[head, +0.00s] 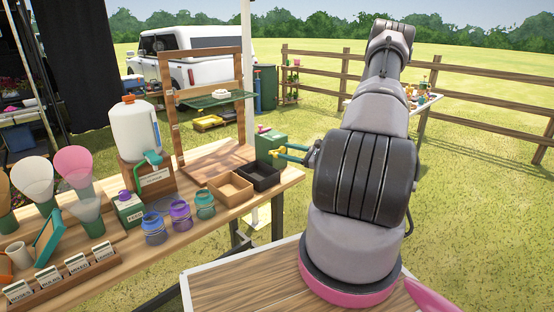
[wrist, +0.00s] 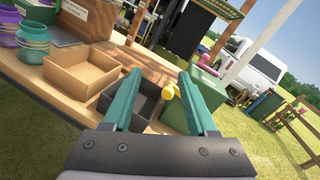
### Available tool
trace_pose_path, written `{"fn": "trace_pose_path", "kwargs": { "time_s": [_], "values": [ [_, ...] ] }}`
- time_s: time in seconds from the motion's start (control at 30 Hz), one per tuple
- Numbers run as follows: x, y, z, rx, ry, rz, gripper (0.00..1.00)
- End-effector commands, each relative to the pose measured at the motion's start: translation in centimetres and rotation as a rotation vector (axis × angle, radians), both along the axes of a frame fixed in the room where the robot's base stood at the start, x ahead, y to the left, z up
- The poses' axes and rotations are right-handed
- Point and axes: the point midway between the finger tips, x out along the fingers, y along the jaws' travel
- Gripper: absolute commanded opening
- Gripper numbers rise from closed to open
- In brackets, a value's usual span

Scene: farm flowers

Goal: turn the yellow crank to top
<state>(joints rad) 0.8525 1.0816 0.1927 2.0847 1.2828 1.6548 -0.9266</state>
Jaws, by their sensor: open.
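The yellow crank (wrist: 168,91) shows in the wrist view as a small rounded knob on the near side of a green box (wrist: 176,117). My gripper (wrist: 159,73) is open, with one teal finger on each side of the crank in the picture. I cannot tell whether either finger touches it. In the head view the green box (head: 270,143) stands at the right end of the table, and my gripper (head: 280,152) is at its right side. The crank is hard to make out there among the fingers, and its arm direction is unclear.
A black tray (head: 261,184) and a tan tray (head: 231,197) sit beside the green box on the wooden table (head: 190,227). A wooden frame (head: 176,120) stands behind them. Several jars and a white jug (head: 135,133) are farther left.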

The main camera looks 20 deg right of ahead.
Motion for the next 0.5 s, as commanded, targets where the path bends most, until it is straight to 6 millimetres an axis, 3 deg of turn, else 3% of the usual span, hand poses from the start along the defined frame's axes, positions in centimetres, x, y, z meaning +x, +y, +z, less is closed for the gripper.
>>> {"fn": "trace_pose_path", "kwargs": {
  "time_s": [0.03,0.1,0.2,0.37,0.5],
  "values": [
    [-0.2,-1.2,-1.9,0.033,0.009,-0.059,0.58],
    [-0.4,-2.4,-3.5,0.061,0.015,-0.123,0.58],
    [-0.5,-3.5,-5.0,0.083,0.018,-0.18,0.58],
    [0.0,-3.6,-5.6,0.09,0.019,-0.203,0.58],
    [1.9,-2.7,-5.5,0.088,0.019,-0.199,0.58]
  ]
}}
